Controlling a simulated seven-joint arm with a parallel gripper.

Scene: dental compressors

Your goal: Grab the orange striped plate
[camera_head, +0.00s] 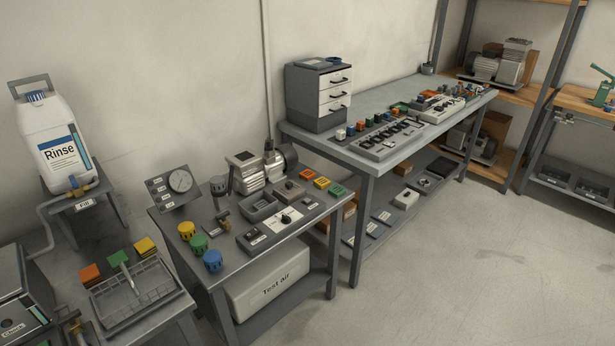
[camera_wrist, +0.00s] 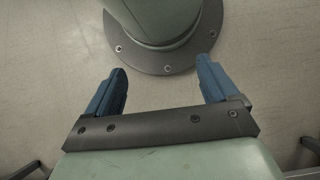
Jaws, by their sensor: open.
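Two orange square pieces show in the head view. One orange piece (camera_head: 91,273) stands at the back edge of the wire tray on the left bench, beside a green and a yellow one. A smaller orange piece (camera_head: 308,174) lies on the middle bench, in a row with a yellow and a green one. I cannot make out stripes on either clearly. My gripper (camera_wrist: 161,68) shows only in the wrist view. Its blue fingers are wide apart with nothing between them, over the pale floor and my own round base. It is away from both pieces.
The wire tray (camera_head: 132,298) holds a pale stick-like tool. A Rinse canister (camera_head: 57,140) stands behind the left bench. The floor (camera_head: 460,270) at right is clear.

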